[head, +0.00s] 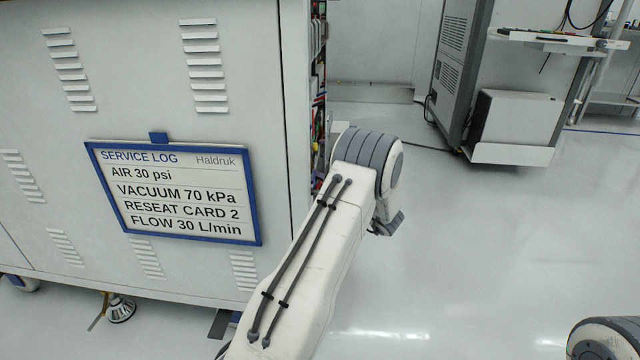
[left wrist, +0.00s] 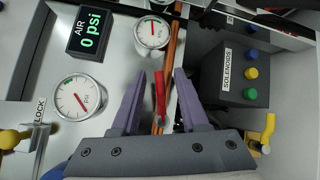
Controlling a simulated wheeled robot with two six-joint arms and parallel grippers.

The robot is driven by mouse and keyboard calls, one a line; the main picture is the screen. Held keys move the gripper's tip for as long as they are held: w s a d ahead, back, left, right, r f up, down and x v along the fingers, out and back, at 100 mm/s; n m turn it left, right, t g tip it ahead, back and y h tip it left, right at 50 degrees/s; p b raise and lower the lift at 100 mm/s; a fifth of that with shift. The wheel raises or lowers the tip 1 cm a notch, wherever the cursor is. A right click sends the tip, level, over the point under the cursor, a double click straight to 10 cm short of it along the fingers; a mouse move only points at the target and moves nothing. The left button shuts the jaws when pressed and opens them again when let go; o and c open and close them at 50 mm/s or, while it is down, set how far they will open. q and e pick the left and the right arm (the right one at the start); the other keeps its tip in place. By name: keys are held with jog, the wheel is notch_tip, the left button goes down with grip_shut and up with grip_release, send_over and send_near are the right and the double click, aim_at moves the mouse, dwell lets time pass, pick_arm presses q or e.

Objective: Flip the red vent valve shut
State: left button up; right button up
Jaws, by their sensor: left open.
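In the left wrist view, a red lever (left wrist: 159,95), the vent valve's handle, lies roughly in line with a copper pipe (left wrist: 177,50). My left gripper (left wrist: 159,76) is open, with one purple finger on each side of the lever. Gaps show between the lever and both fingers, so it is not clamped. The lever's lower end is close to the gripper's palm. In the head view my left arm reaches around the cabinet's edge, and its fingers are hidden there. My right gripper is not in view.
An AIR display (left wrist: 90,31) reads 0 psi. Two round gauges, one upper (left wrist: 152,32) and one lower (left wrist: 79,99), sit left of the pipe. A solenoids box (left wrist: 238,72) and a yellow handle (left wrist: 267,132) are at right. The cabinet (head: 250,60) carries a service log (head: 175,192).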

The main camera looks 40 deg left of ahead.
pick_arm(q)
jog(key=shift+c, duration=0.3)
grip_shut()
jog(key=m+p, duration=0.1)
jog(key=p, duration=0.1)
jog(key=h+p, duration=0.1)
jog(key=p, duration=0.1)
jog(key=shift+f+m+g+h+p, duration=0.2)
jog(key=shift+m+g+h+p, duration=0.1)
jog(key=shift+m, duration=0.1)
jog(key=shift+f, duration=0.3)
jog(key=shift+o, duration=0.3)
grip_release()
